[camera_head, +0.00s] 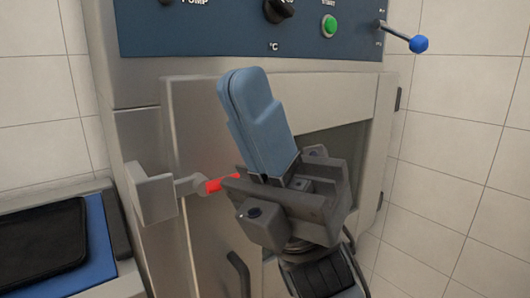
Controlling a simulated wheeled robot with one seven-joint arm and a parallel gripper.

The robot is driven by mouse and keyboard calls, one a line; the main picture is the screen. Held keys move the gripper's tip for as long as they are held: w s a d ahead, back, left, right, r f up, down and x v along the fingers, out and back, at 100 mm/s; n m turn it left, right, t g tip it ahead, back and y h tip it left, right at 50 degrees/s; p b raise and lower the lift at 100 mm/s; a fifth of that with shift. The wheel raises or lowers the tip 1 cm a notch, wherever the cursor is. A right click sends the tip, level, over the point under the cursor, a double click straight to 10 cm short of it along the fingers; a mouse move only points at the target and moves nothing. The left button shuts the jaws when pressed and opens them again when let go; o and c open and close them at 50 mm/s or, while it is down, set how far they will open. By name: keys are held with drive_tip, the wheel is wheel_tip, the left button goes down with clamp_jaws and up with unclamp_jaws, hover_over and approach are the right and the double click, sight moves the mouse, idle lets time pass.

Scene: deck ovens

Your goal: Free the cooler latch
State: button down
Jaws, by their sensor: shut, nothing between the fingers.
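The cooler latch (190,184) is on the left of the steel cabinet front. It has a pale lever with a red end, beside a metal bracket (152,190). The lever points right, and its red end reaches the left edge of my gripper's dark body in the picture; I cannot tell whether they touch. My gripper (243,80) is shut and empty, its blue fingers together and pointing up, in front of the cabinet door. The gripper body hides part of the door and possibly the lever's tip.
Above is a blue control panel (225,35) with a black knob (279,10), a green start button (329,26) and a blue-ended lever (419,44). A dark handle (238,274) is on the lower door. A blue-topped surface with a black pad (40,245) stands left.

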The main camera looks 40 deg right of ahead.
drive_tip(key=a+r+n+g+h+b, duration=0.1)
drive_tip(key=a+r+n+g+h, duration=0.35)
drive_tip(key=n+g+h, duration=0.85)
drive_tip(key=w+d+n+t+h+b, duration=0.1)
drive_tip(key=w+d+n+t+h, duration=0.2)
drive_tip(key=d+t+h, duration=0.4)
drive_tip(key=w+d+n+t+h+b, duration=0.2)
drive_tip(key=w+d+n+t+h, duration=0.2)
drive_tip(key=d+t+h, duration=0.3)
drive_tip(key=n+t+h, duration=0.1)
drive_tip(key=t+h, duration=0.1)
drive_tip(key=h, duration=0.2)
drive_tip(key=shift+w+d+r, duration=0.2)
drive_tip(key=shift+w+r, duration=0.05)
drive_tip(key=b+x, duration=0.1)
drive_tip(key=x, duration=1.3)
drive_tip(key=shift+s+d+n, duration=0.15)
drive_tip(key=shift+s+n, duration=0.05)
drive_tip(key=shift+n, duration=0.1)
